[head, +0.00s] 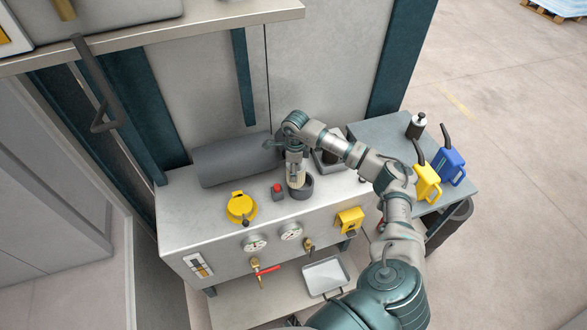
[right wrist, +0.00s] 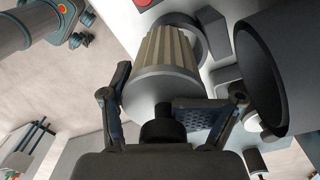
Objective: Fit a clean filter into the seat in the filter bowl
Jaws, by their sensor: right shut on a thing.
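A clean-looking filter (right wrist: 165,55) with beige pleats and a grey end cap is held by my right gripper (right wrist: 170,112), whose fingers are on either side of the cap end. In the head view my right gripper (head: 296,157) points down over the dark round filter bowl (head: 301,192) on the bench, and the pale filter shows in the bowl's mouth. The bowl's rim (right wrist: 190,32) shows behind the filter in the right wrist view. The seat is hidden, so I cannot tell whether the filter touches it. My left gripper is not in view.
A large grey cylinder (head: 232,160) lies behind the bowl. A red button box (head: 277,191) and a yellow round part (head: 241,206) stand to its left. A side table (head: 375,135) holds yellow (head: 427,182) and blue (head: 451,165) cans.

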